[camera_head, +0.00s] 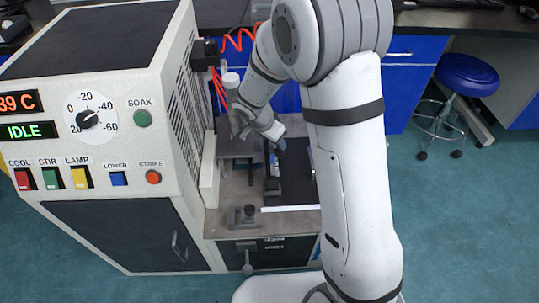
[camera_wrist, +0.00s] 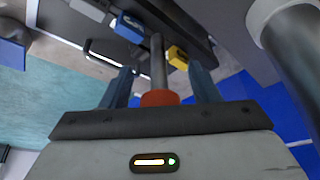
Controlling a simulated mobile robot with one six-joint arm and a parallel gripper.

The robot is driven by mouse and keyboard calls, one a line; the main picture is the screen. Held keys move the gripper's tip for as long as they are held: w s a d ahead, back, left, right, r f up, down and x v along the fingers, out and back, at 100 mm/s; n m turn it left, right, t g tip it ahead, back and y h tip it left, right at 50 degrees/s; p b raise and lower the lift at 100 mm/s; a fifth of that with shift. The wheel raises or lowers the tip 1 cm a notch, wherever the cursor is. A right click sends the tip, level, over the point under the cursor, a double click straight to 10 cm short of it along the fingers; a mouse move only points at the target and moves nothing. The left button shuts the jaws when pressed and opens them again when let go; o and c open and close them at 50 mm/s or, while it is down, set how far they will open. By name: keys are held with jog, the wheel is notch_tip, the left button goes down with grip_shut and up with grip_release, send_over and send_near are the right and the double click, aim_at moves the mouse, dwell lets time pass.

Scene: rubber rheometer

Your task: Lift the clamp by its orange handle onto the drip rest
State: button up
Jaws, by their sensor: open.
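In the wrist view, an orange handle (camera_wrist: 160,98) with a grey rod (camera_wrist: 158,62) reaching away from it stands between the two fingers of my gripper (camera_wrist: 161,72). The fingers are spread, with a visible space on either side of the rod, and do not close on it. In the head view, my gripper (camera_head: 279,143) is over the bench beside the machine, above a dark upright fixture (camera_head: 273,178). My arm hides part of that area, and the orange handle does not show there. I cannot tell which part is the drip rest.
The white machine (camera_head: 170,110) with dials and coloured buttons stands close on the left. A small grey fitting (camera_head: 243,215) sits at the bench's front. In the wrist view, a blue labelled block (camera_wrist: 130,28) and a yellow one (camera_wrist: 178,57) lie beyond the fingers. A blue stool (camera_head: 467,75) stands right.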

jog(key=shift+c, duration=0.3)
grip_shut()
dwell(0.3)
